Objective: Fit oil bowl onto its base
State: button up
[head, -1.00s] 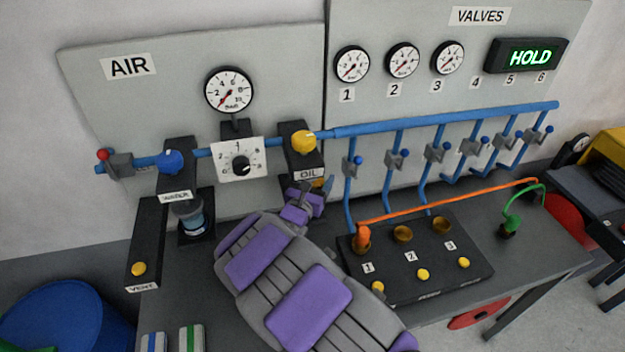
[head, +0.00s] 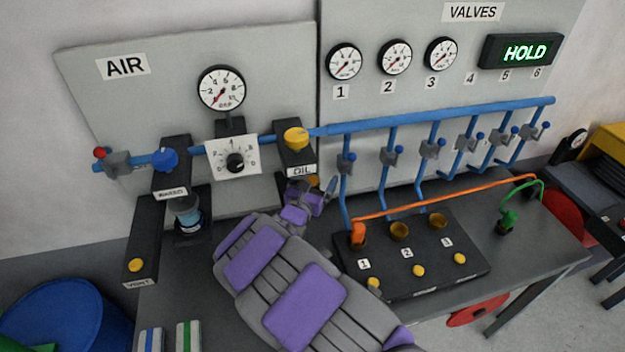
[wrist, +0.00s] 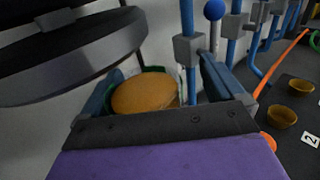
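The oil bowl (wrist: 146,94) holds amber oil and has a greenish clear rim. In the wrist view it sits between the two blue fingers of my gripper (wrist: 158,88), which appears shut on it. In the head view only a small amber patch of the bowl (head: 313,181) shows, just below the OIL label. The base is the black block (head: 299,158) with a yellow knob, on the blue air pipe. My gripper (head: 318,188) is just below and in front of it. A dark round part (wrist: 70,65) looms above and left of the bowl in the wrist view, apart from it.
The water bowl (head: 188,216) hangs to the left under its own block. Blue valve pipes (head: 345,190) drop close to the right of my gripper. A black box (head: 410,265) with brass cups stands on the grey table (head: 545,248), with an orange hose (head: 440,208) above.

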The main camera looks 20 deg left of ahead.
jog(key=shift+a+r, duration=0.25)
jog(key=shift+r, duration=0.05)
jog(key=shift+s+a+r, duration=0.2)
jog(key=shift+a, duration=0.1)
jog(key=shift+s+a+f+p, duration=0.15)
jog(key=shift+s+a, duration=0.15)
jog(key=shift+s, duration=0.3)
jog(key=shift+s+a+p, duration=0.15)
jog(key=shift+s+a, duration=0.1)
jog(key=shift+s, duration=0.35)
jog(key=s+p, duration=0.1)
jog(key=s, duration=0.8)
jog(key=shift+s+d, duration=0.1)
jog(key=shift+d, duration=0.15)
